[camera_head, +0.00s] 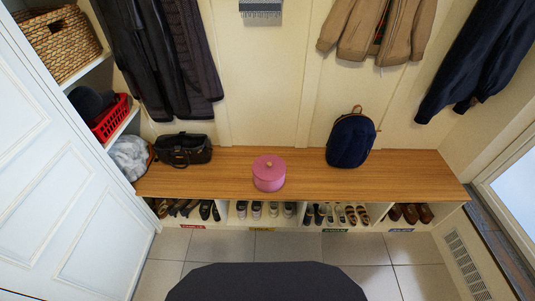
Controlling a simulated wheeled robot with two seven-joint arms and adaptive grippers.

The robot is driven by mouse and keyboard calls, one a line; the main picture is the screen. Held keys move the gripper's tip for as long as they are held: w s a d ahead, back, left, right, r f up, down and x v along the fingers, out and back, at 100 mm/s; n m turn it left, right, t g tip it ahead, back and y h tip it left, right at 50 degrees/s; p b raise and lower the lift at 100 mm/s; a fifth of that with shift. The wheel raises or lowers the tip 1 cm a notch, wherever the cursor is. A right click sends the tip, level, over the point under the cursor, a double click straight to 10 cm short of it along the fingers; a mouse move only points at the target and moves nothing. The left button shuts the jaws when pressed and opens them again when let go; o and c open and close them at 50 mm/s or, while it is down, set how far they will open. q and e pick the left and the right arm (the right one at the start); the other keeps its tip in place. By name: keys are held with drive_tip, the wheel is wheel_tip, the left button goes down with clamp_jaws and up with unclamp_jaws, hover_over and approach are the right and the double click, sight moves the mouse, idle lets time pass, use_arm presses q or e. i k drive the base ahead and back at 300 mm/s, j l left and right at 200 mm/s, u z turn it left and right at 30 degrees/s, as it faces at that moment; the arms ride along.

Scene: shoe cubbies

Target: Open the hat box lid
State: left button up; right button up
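A round pink hat box (268,182) stands upright on the wooden bench top, a little left of the middle. Its pink lid (267,168) sits on top, closed, with a small tan knob (269,164) at its centre. Neither of my grippers shows in the head view, so I cannot see their state.
On the wooden bench (228,172), a dark bag (183,150) stands left of the box and a navy backpack (351,140) right of it. Shoes (272,209) fill the cubbies below. Coats hang above. Bench top around the box is clear. Tiled floor (290,246) lies in front.

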sight(266, 168)
drive_tip(key=i+z, duration=0.1)
drive_tip(key=i, duration=0.9)
